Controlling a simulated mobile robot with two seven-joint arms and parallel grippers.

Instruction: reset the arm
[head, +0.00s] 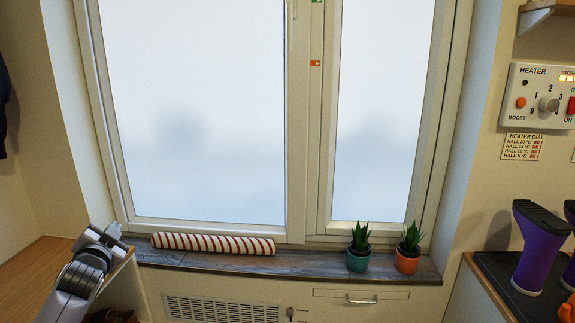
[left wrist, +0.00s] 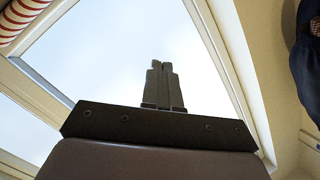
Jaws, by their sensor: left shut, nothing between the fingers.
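My left gripper (head: 113,230) shows at the lower left of the head view, in front of the left end of the window sill. In the left wrist view its two fingers (left wrist: 162,68) are together, with nothing between them. The window fills the background behind the fingers there. My left arm comes in from the lower left corner of the head view. My right gripper is in neither view.
A red-and-white striped roll (head: 212,244) lies on the sill (head: 310,264), with two potted plants (head: 358,259) to its right. A heater panel (head: 541,97) is on the right wall. Purple boots (head: 537,250) stand on a dark mat at right. A wooden surface (head: 35,270) is at left.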

